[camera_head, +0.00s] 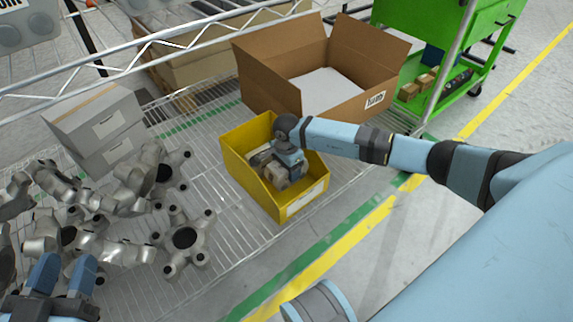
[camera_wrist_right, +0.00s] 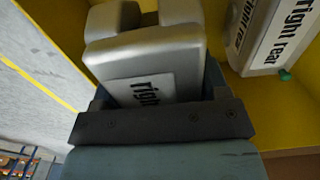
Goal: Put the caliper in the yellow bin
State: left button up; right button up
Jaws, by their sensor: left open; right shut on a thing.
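The yellow bin (camera_head: 248,190) stands on the wire shelf in the middle of the head view. My right gripper (camera_head: 288,165) reaches down into the bin, shut on a grey metal caliper (camera_wrist_right: 150,65). The held caliper carries a white label of which only the start, "right", shows; the gripper hides the rest. Another grey part labelled "right rear" (camera_wrist_right: 272,35) lies in the bin beside it, with a small green plug. I cannot tell whether the held caliper touches the bin floor. My left gripper (camera_head: 65,275) is open and empty at the lower left, near the metal castings.
Several grey metal castings (camera_head: 185,238) lie on the shelf at the left. Grey boxes (camera_head: 105,135) stand behind them. A cardboard box (camera_head: 270,85) is behind the bin, and a green cart (camera_head: 420,40) is at the back right. Open floor lies at the right.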

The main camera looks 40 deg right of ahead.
pick_arm(q)
jog(key=shift+s, duration=0.1)
pick_arm(e)
jog(key=shift+r, duration=0.2)
jog(key=shift+f, duration=0.25)
pick_arm(q)
jog(key=shift+f, duration=0.2)
pick_arm(e)
jog(key=shift+w+f, duration=0.1)
pick_arm(q)
jog(key=shift+a+r+b, duration=0.1)
jog(key=shift+r+b, duration=0.05)
jog(key=shift+b, duration=0.25)
pick_arm(e)
jog(key=shift+f, duration=0.25)
jog(key=o, duration=1.7)
pick_arm(q)
jog(key=shift+r, duration=0.3)
